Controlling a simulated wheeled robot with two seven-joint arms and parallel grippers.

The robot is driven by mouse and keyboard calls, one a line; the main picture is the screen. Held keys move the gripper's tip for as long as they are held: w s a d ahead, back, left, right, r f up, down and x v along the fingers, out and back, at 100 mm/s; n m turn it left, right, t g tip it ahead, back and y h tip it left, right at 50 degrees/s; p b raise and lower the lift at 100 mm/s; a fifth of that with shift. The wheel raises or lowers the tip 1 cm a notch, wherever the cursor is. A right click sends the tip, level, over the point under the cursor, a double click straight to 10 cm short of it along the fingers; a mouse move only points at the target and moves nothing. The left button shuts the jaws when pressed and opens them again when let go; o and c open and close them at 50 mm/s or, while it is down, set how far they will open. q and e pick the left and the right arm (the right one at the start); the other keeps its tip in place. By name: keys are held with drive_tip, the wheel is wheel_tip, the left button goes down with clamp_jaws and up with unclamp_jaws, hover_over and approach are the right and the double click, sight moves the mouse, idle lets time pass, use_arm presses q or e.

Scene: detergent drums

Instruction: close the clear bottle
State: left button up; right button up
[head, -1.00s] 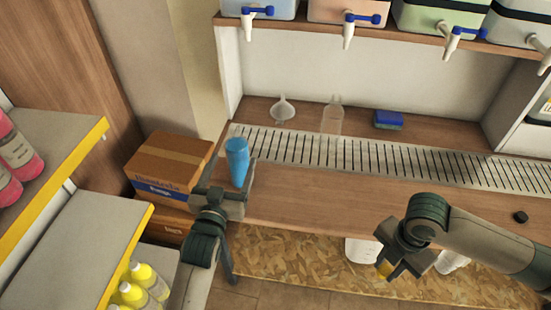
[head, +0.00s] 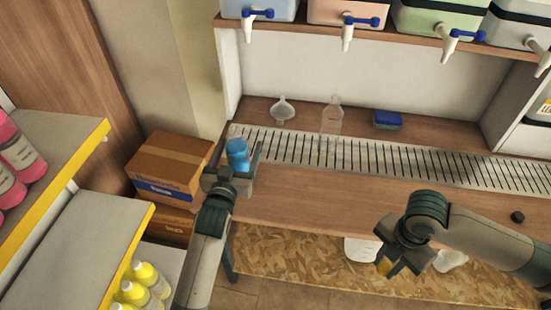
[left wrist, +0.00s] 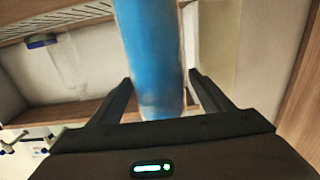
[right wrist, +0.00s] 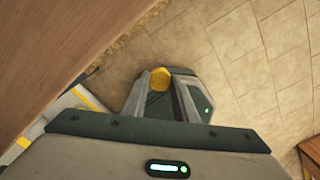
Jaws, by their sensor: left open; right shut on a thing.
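The clear bottle (head: 332,118) stands upright, see-through and with no cap visible on its neck, at the slotted grate on the counter. My right gripper (head: 384,262) is low in front of the counter, shut on a small yellow cap (right wrist: 160,79). The cap's yellow also shows at its fingertips in the head view. My left gripper (head: 238,158) is open, with a finger on each side of a blue bottle (head: 237,153) at the counter's left end. In the left wrist view the blue bottle (left wrist: 150,55) fills the gap between the fingers; contact is unclear.
A funnel (head: 283,109) and a blue sponge (head: 388,119) lie behind the grate (head: 400,160). A small black round thing (head: 517,217) lies at the counter's right. Boxes (head: 170,168) stand left. The counter's middle front is clear.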

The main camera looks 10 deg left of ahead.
drive_tip(key=shift+r, duration=0.2)
use_arm(q)
drive_tip(key=shift+w, duration=1.2)
drive_tip(key=shift+r, duration=0.1)
drive_tip(key=c, duration=1.6)
drive_tip(key=shift+r, duration=0.1)
use_arm(e)
drive_tip(key=shift+r, duration=0.1)
